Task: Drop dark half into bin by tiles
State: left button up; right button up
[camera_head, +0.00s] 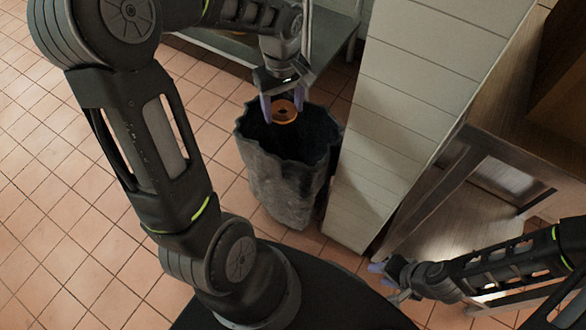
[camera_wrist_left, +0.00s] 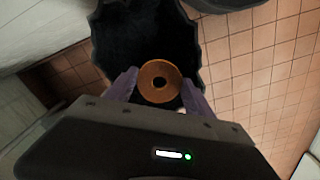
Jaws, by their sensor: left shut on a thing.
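The bagel half (camera_head: 284,116) is a brown ring with a hole. My left gripper (camera_head: 282,106) is shut on it, with a purple finger at either side, and holds it over the mouth of the bin. The bin (camera_head: 285,190) is dark grey, with a wavy rim, and stands on the floor tiles. In the left wrist view the bagel half (camera_wrist_left: 159,69) sits between the fingertips, with the dark inside of the bin (camera_wrist_left: 120,38) behind it. My right gripper (camera_head: 382,276) is at the lower right, far from the bin, its fingers apart and empty.
A white panelled block (camera_head: 390,120) stands close to the right of the bin. A grey shelf (camera_head: 230,46) is behind the bin. Open tiled floor (camera_head: 50,200) lies to the left.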

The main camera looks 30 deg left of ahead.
pick_arm(q)
jog(key=shift+f+b, duration=2.1)
jog(key=shift+f, duration=0.8)
jog(key=o, duration=1.4)
jog(key=shift+r, duration=0.1)
notch_tip(320, 180, up, 8)
jog(key=shift+f+p, duration=0.15)
jog(key=shift+p, duration=0.8)
